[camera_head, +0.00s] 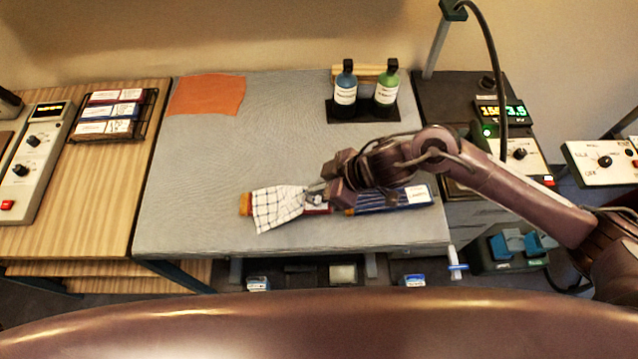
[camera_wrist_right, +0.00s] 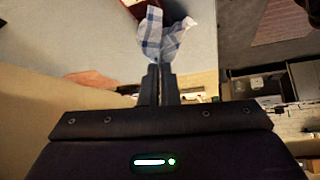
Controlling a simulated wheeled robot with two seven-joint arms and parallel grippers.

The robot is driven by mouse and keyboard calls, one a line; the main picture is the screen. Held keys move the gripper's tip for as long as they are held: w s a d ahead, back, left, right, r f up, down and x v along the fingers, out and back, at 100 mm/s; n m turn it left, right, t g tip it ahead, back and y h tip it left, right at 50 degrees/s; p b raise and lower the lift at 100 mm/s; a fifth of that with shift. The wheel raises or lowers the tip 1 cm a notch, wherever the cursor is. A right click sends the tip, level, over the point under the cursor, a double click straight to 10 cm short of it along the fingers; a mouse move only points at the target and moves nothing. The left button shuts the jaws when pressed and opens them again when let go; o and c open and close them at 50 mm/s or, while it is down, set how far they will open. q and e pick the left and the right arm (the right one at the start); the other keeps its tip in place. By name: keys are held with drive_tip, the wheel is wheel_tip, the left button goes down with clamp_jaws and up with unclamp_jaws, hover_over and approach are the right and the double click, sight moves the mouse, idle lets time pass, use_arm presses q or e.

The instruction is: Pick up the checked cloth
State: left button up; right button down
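The checked cloth (camera_head: 277,207) is white with dark blue lines. It lies at the front middle of the grey table, over or just above a flat orange-brown and red item (camera_head: 245,204) that it mostly hides. My right gripper (camera_head: 316,190) is at the cloth's right edge. In the right wrist view its two fingers (camera_wrist_right: 160,80) are close together, with the bunched cloth (camera_wrist_right: 162,38) at their tips, so it appears shut on the cloth. Whether the cloth is clear of what is below is hard to tell. My left gripper is in neither view.
A blue-striped item (camera_head: 392,199) lies right of the cloth, under my right arm. Two bottles (camera_head: 345,92) (camera_head: 386,92) stand in a dark holder at the back. An orange cloth (camera_head: 207,95) lies at the back left.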

wheel_tip(320, 180, up, 18)
drive_tip(key=p, duration=0.1)
idle(0.4)
drive_tip(key=shift+w, duration=0.1)
idle(0.9)
